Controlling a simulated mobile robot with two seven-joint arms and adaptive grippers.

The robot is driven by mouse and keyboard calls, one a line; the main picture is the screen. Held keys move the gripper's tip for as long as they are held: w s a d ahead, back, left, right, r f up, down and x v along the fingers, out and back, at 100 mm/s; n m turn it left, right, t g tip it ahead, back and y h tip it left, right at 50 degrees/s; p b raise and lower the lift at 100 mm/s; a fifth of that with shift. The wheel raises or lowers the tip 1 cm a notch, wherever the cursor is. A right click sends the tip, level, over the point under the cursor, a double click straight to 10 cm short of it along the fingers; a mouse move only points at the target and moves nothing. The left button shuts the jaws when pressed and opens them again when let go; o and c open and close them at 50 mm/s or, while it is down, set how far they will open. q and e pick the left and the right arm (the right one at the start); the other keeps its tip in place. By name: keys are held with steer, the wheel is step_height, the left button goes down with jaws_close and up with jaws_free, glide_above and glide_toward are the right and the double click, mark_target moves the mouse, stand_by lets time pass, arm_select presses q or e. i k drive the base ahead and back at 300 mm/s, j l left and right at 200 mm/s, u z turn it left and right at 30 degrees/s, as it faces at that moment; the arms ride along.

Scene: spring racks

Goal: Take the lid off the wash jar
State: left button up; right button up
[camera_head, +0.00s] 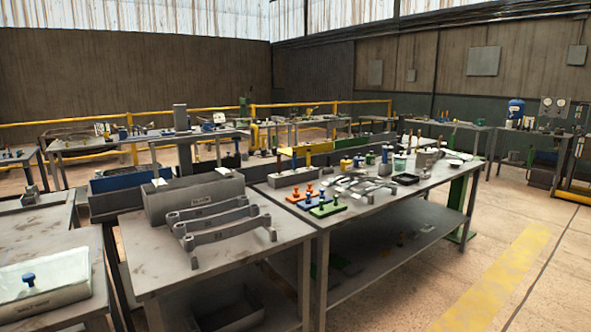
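Several small jars and bottles stand upright at the back of the long grey table (345,212), to the right of the picture's middle. Among them are a yellowish container (346,165), a dark green one (370,159) and a pale-topped jar (400,163). They are too small for me to tell which is the wash jar or how its lid sits. Neither of my grippers is in view.
Grey spring racks (222,232) lie on the nearer table beside a grey box (195,199). Coloured peg blocks (327,207) and a black tray (407,179) sit on the long table. The right-hand floor (480,268) is clear.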

mark_target(400, 164)
steer(key=i+l+z, duration=1.1)
steer(key=i, duration=0.15)
steer(key=i+z, duration=0.4)
steer(key=i+u, duration=0.1)
steer(key=i, duration=0.4)
steer(key=i+l+u, duration=0.1)
steer(key=i, duration=0.45)
steer(key=i+l, duration=0.15)
steer(key=i, duration=0.35)
steer(key=i+l+u, duration=0.15)
steer(key=i+u, duration=0.35)
steer(key=i+l+u, duration=0.25)
steer(key=u, duration=0.2)
steer(key=i+l+u, duration=0.3)
steer(key=u, duration=0.2)
steer(key=i+l+u, duration=0.2)
steer(key=l+u, duration=0.25)
steer(key=l, duration=0.15)
